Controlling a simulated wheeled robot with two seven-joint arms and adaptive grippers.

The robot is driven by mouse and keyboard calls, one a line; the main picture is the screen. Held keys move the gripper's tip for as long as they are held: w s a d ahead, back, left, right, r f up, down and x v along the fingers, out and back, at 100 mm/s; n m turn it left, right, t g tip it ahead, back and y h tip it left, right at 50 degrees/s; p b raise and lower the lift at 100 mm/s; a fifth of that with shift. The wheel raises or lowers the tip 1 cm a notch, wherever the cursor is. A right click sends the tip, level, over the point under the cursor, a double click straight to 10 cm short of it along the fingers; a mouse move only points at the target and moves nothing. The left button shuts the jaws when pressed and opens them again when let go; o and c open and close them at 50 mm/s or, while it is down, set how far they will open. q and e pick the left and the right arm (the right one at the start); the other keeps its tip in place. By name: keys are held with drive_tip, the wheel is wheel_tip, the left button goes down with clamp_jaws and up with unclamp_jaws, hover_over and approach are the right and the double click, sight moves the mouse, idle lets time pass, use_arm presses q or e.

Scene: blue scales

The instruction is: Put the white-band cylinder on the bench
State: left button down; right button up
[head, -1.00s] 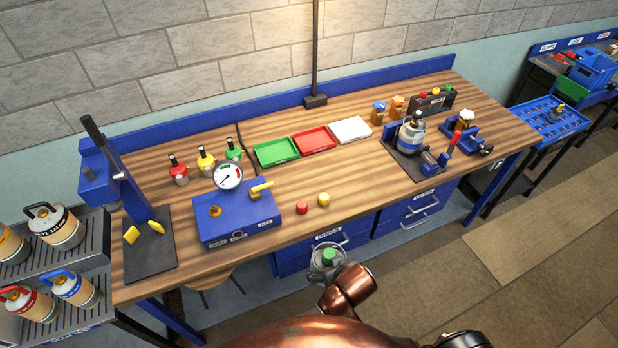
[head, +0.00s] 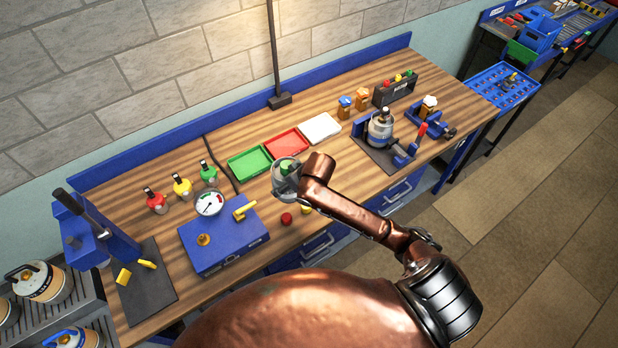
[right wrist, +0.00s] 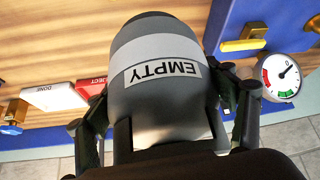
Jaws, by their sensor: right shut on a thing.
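The white-band cylinder (right wrist: 160,75) fills the middle of the right wrist view. It is dark grey with a pale band and an upside-down "EMPTY" label. My right gripper (right wrist: 165,125) is shut on it, fingers on both sides. In the head view the cylinder (head: 283,187) is small, grey with green on top, partly hidden by my right gripper (head: 296,180). It appears over the wooden bench (head: 330,165), in front of the green and red trays. I cannot tell whether it touches the bench. My left gripper is not in view.
A green tray (head: 250,162), red tray (head: 287,142) and white tray (head: 320,127) lie behind. A red cap (head: 287,218) and yellow cap (head: 306,209) are close in front. A blue gauge box (head: 222,240) stands left; a clamped cylinder (head: 380,131) stands right.

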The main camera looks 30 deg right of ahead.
drive_tip(key=w+d+f+p, duration=0.1)
drive_tip(key=d+f, duration=0.2)
drive_tip(key=w+d+f, duration=0.2)
drive_tip(key=d+f, duration=0.2)
drive_tip(key=w+d+f+p, duration=0.1)
drive_tip(key=w+d+f, duration=0.1)
drive_tip(key=d+f, duration=0.1)
drive_tip(key=shift+w+d+f+p, duration=0.15)
drive_tip(key=shift+d+f+p, duration=0.15)
drive_tip(key=shift+f, duration=0.2)
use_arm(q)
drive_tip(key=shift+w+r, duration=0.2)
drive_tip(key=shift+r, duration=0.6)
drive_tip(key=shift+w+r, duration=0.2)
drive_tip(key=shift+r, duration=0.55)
use_arm(e)
drive_tip(key=shift+f, duration=0.5)
drive_tip(key=o, duration=1.8)
drive_tip(key=shift+f, duration=0.15)
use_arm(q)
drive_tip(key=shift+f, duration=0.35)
use_arm(e)
drive_tip(key=v, duration=1.2)
